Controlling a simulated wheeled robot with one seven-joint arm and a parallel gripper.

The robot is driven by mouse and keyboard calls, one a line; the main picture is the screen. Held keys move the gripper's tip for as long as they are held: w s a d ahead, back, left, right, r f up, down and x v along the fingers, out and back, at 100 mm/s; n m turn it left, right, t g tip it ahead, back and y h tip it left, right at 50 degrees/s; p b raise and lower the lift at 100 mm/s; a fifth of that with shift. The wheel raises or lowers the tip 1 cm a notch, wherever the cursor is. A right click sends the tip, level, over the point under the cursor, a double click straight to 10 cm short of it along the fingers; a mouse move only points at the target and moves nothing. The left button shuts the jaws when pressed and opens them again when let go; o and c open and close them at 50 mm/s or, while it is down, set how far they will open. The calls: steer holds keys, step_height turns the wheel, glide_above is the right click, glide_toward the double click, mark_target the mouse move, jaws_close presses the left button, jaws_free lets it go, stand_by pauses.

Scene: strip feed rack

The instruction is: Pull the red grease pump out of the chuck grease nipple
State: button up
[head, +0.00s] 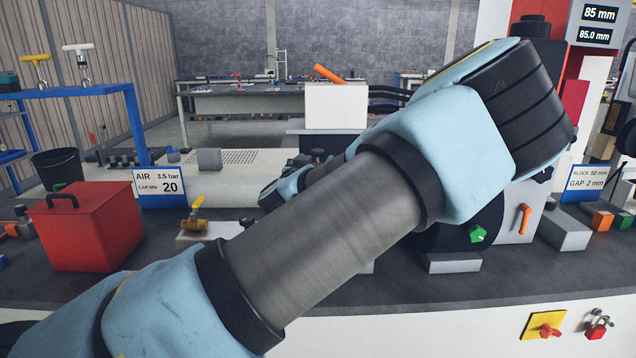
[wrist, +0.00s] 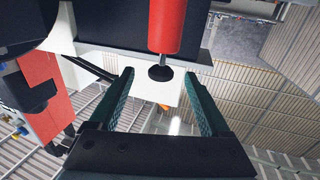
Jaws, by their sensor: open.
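The chuck grease nipple is not visible. In the head view my arm covers the middle, and I cannot make out the pump or my gripper there.
In the head view a red box (head: 88,226) and a yellow-handled valve (head: 195,218) stand on the bench at left. A dark machine with a green knob (head: 478,234) stands behind my arm. A padlock (head: 597,326) hangs on the front panel.

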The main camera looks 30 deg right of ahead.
steer(key=shift+p+x, duration=1)
steer(key=shift+x, duration=1.3)
steer(key=shift+w+a, duration=0.1)
steer(key=shift+a, duration=0.05)
steer(key=shift+f, duration=0.1)
jaws_close()
